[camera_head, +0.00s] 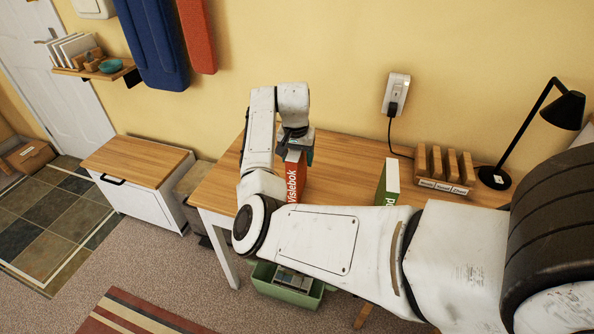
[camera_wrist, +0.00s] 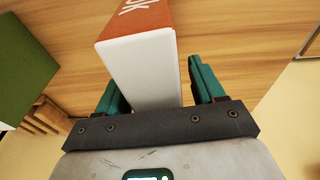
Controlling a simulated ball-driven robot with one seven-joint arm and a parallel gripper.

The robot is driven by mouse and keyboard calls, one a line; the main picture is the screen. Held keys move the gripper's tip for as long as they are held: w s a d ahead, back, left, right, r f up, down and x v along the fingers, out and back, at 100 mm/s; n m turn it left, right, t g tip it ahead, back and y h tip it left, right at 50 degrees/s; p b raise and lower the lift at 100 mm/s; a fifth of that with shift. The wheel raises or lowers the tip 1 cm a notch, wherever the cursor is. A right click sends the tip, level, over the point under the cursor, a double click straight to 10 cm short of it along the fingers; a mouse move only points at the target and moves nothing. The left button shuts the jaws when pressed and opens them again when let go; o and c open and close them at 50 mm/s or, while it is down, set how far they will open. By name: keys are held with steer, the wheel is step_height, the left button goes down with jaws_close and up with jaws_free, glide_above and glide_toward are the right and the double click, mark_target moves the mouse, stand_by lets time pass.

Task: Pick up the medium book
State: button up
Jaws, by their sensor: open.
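A red-orange book (camera_head: 294,180) with white lettering stands upright on the wooden table; the wrist view shows its cover and pale page edges (camera_wrist: 145,72). A green book (camera_head: 388,180) stands to its right, and part of it shows at the left of the wrist view (camera_wrist: 22,70). I cannot tell from the covers which is the medium book. My gripper (camera_head: 298,152) is above the red-orange book, pointing down. In the wrist view its teal fingers (camera_wrist: 158,86) are open, one on each side of the book's end, with a visible gap at the right finger.
A wooden slotted rack (camera_head: 444,170) with labels and a black lamp (camera_head: 500,170) stand on the right of the table (camera_head: 340,162). A cord hangs from the wall socket (camera_head: 396,92). A green bin (camera_head: 290,290) is below. A white cabinet (camera_head: 140,180) stands left.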

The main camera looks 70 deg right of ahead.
steer(key=shift+f, duration=0.1)
steer(key=shift+c, duration=0.2)
jaws_close()
stand_by(0.4)
stand_by(0.3)
